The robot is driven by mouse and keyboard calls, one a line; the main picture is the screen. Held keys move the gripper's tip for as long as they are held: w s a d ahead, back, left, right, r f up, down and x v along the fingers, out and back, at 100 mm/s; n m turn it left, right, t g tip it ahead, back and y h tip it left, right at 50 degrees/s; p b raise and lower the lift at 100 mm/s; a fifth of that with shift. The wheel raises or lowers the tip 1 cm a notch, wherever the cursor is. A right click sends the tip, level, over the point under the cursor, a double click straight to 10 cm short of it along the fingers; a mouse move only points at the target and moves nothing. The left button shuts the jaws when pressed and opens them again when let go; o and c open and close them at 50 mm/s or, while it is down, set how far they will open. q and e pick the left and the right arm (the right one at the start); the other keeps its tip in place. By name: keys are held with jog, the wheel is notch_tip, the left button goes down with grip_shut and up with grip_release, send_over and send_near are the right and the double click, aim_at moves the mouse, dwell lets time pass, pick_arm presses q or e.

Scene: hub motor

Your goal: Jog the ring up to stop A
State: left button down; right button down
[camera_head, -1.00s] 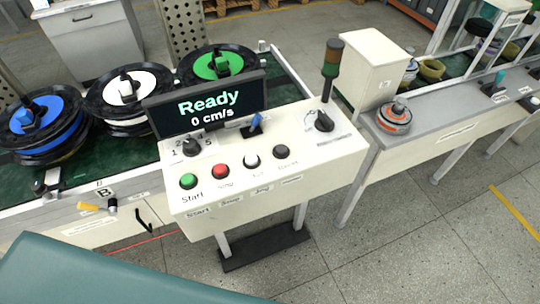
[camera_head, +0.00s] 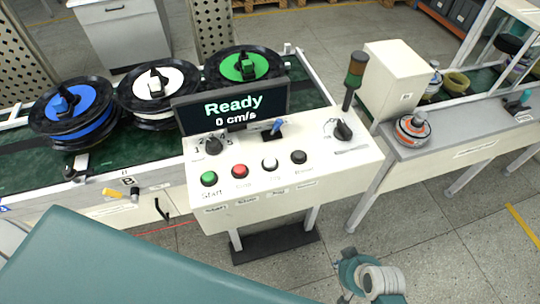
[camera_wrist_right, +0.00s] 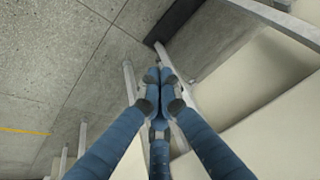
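The control panel (camera_head: 300,190) stands in front of the conveyor. Its screen (camera_head: 234,106) reads "Ready, 0 cm/s". In its button row are green (camera_head: 208,179), red (camera_head: 239,171), white (camera_head: 269,164) and black (camera_head: 299,157) buttons; the white one's label looks like "Jog". Reels with blue (camera_head: 70,112), white (camera_head: 157,92) and green (camera_head: 244,69) centres sit on the conveyor. I cannot tell which thing is the ring, and no stop marked A is readable. My right gripper (camera_head: 368,278) is below the panel, apart from it. In the right wrist view its fingertips (camera_wrist_right: 158,75) meet, empty. My left gripper is out of view.
A blue lever (camera_head: 276,127) and two dark knobs are on the panel top. A signal lamp (camera_head: 354,75) rises beside a white box (camera_head: 398,80). An orange-and-grey round part (camera_head: 412,129) sits on the right bench.

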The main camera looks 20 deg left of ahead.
aim_at(272, 162)
jog(key=w+a+r+n+t+y+p, duration=0.15)
jog(key=a+r, duration=0.25)
jog(key=r, duration=0.5)
jog(key=w+a+r+n+y, duration=0.1)
jog(key=w+a+r, duration=0.15)
jog(key=r, duration=0.65)
jog(key=w+a+r+n+g+y, duration=0.1)
jog(key=w+a+r+n, duration=0.1)
jog(key=a+r, duration=0.2)
jog(key=w+a+r+n+g+y, duration=0.1)
jog(key=w+a+r+y, duration=0.1)
jog(key=a+r, duration=0.3)
jog(key=w+a+r+n+g+y, duration=0.1)
jog(key=a+r, duration=0.3)
jog(key=a, duration=0.5)
jog(key=shift+w+a+r+n+y, duration=0.25)
jog(key=shift+w+r+n, duration=0.15)
jog(key=shift+w+n, duration=0.35)
jog(key=w+a+r+n+g, duration=0.1)
jog(key=w+r, duration=0.3)
jog(key=r, duration=0.1)
jog(key=shift+a+r, duration=0.15)
jog(key=shift+r, duration=0.2)
jog(key=shift+s, duration=0.1)
